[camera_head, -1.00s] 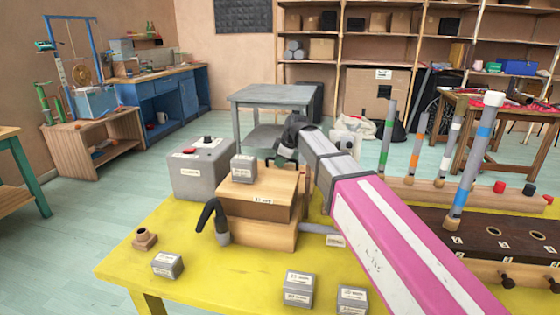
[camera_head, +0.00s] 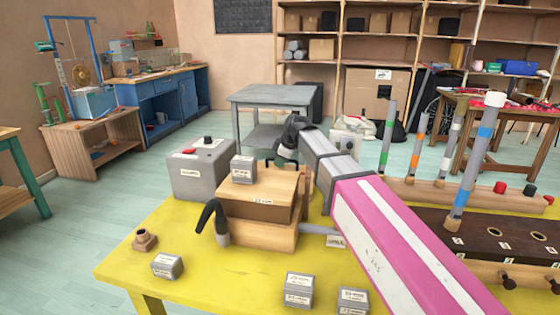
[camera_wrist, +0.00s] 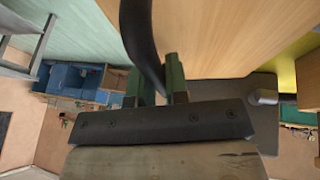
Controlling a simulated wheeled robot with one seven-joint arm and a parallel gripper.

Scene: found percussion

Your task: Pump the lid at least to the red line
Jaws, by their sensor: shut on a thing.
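The wooden box (camera_head: 268,234) stands on the yellow table, with a pale wooden lid (camera_head: 280,185) on top. A darker band shows below the lid's front edge. A small grey labelled block (camera_head: 243,170) sits on the lid. My gripper (camera_head: 285,152) is at the lid's far edge, partly hidden by my arm. In the wrist view my gripper (camera_wrist: 157,88) has its green fingers shut on a dark curved handle (camera_wrist: 137,30), beside the wooden surface. I cannot make out a red line on the box.
A grey box with buttons (camera_head: 200,168) stands left of the wooden box. A dark curved pipe (camera_head: 210,215) rises at its near left corner. Small grey blocks (camera_head: 168,265) lie on the yellow table (camera_head: 215,283). Upright striped tubes (camera_head: 475,150) stand at right.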

